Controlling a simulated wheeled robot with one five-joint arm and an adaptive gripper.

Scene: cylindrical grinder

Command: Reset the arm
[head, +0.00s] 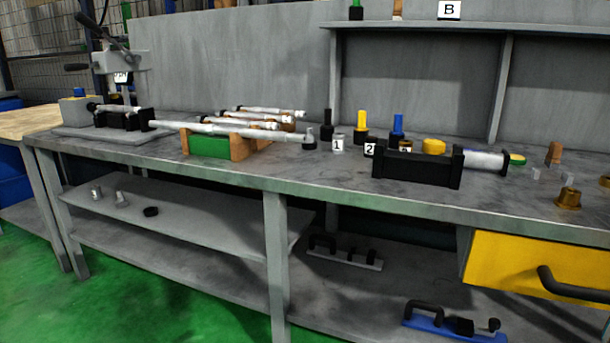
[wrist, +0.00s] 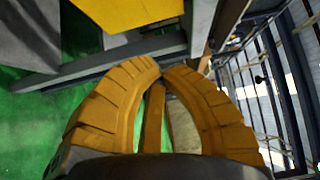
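My gripper (wrist: 162,72) shows in the wrist view, with two ribbed yellow fingers that curve in and meet, or almost meet, at their tips. I see nothing held between the tips. Through the gap behind the tips I see a brownish-yellow strip and a pale strip, which I cannot identify. My arm and gripper are not visible in the head view. The wrist view looks past the fingers at green floor (wrist: 40,108), a grey bench frame (wrist: 100,65) and a yellow panel (wrist: 125,12).
The grey workbench (head: 340,178) holds a press (head: 122,60), metal shafts on a green-and-wood rack (head: 207,143), numbered pieces and a black holder (head: 415,168). A yellow drawer (head: 530,262) is at right. Handled tools lie on the lower shelf (head: 385,312). Green floor (head: 150,290) is clear at left.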

